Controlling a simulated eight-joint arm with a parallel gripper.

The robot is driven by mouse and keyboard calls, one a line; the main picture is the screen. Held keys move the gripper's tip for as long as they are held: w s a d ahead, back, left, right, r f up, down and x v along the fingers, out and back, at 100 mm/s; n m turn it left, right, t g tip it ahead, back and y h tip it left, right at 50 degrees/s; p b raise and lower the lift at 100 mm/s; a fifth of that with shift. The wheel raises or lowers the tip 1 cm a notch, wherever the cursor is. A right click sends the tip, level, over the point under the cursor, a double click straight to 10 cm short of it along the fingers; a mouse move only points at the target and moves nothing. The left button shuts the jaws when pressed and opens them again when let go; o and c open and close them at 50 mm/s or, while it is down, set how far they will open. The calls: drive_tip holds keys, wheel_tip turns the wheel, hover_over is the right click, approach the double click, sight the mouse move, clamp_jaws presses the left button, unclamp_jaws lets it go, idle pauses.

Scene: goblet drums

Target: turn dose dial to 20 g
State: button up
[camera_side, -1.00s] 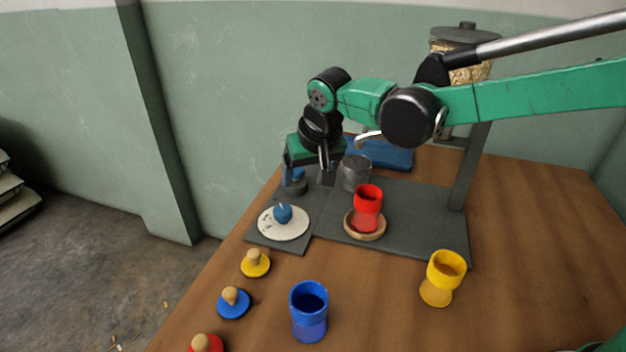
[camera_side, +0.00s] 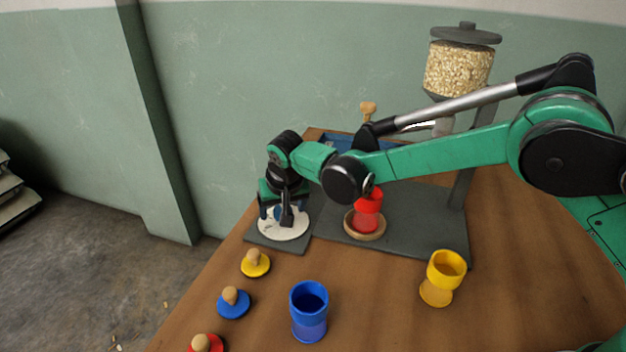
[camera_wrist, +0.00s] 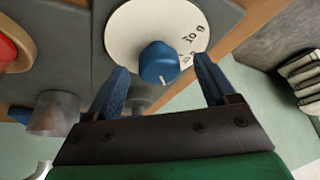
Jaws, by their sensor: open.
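The dose dial is a white disc (camera_side: 285,229) with dark markings, on a grey plate at the left of the dispenser base. It also shows in the wrist view, where the disc (camera_wrist: 125,37) carries a blue knob (camera_wrist: 158,62) with a light pointer line. Dark figures lie on the disc's right side; I cannot read them surely. My gripper (camera_wrist: 166,85) is open, with one blue finger on each side of the knob and gaps visible. In the side view my gripper (camera_side: 284,218) is over the dial and hides most of the knob.
A red goblet drum (camera_side: 367,212) stands on a round wooden rest beside the dial. A blue drum (camera_side: 309,312) and a yellow drum (camera_side: 442,279) stand in front. Yellow (camera_side: 255,264), blue (camera_side: 234,303) and red (camera_side: 206,343) lids lie at the left edge. A grain hopper (camera_side: 459,69) stands behind.

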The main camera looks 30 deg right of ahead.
clamp_jaws()
drive_tip(key=shift+n, duration=0.3)
drive_tip(key=n+y, duration=0.2)
drive_tip(key=n, duration=0.2)
drive_tip(key=shift+d, duration=0.15)
drive_tip(key=shift+n+g+y, duration=0.25)
drive_tip(key=shift+n+y, duration=0.15)
drive_tip(key=shift+n, duration=0.85)
drive_tip(key=shift+n+g+y, duration=0.25)
drive_tip(key=shift+n+y, duration=0.15)
drive_tip(key=shift+n, duration=0.85)
unclamp_jaws()
